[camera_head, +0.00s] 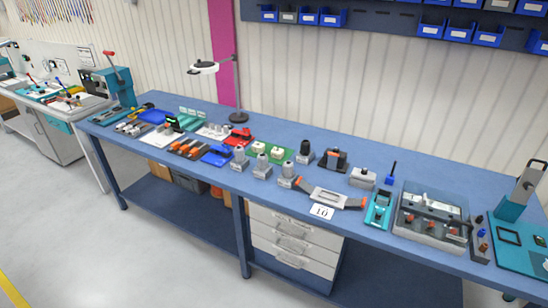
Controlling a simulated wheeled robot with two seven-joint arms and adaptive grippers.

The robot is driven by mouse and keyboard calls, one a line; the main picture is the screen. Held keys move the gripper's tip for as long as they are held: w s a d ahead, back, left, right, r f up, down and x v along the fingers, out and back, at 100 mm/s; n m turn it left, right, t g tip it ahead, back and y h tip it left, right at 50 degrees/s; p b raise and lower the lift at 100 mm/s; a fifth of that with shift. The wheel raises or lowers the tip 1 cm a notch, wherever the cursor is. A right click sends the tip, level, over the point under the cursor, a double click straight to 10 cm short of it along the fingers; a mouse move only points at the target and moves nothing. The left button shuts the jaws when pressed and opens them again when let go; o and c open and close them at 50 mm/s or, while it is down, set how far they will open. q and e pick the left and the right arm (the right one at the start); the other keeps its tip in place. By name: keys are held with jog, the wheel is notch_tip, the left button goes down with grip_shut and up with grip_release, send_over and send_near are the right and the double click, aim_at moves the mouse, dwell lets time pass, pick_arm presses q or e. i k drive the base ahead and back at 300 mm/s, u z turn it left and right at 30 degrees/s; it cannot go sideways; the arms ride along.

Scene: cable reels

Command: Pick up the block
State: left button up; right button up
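Neither of my grippers is in view. Several block-like pieces stand on the long blue workbench (150,100), and I cannot tell which one is the block. A grey block with a dark knob (362,178) sits right of the bench's middle. A dark block (333,159) stands behind it to the left. Grey blocks with round cylinders on top, such as this one (288,174), stand near the front edge. Small pale blocks lie on a green mat (285,153). Nothing is seen touching any of them.
A flat grey tool with orange ends (328,196) and a card marked 10 (321,212) lie at the front edge. A desk lamp (204,68) stands at the back. A fixture box (430,215) is at the right. Drawers (290,243) are under the bench. The floor in front is clear.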

aim_at(276, 153)
jog(key=u, duration=1.65)
jog(key=i, duration=1.1)
jog(key=z, duration=0.9)
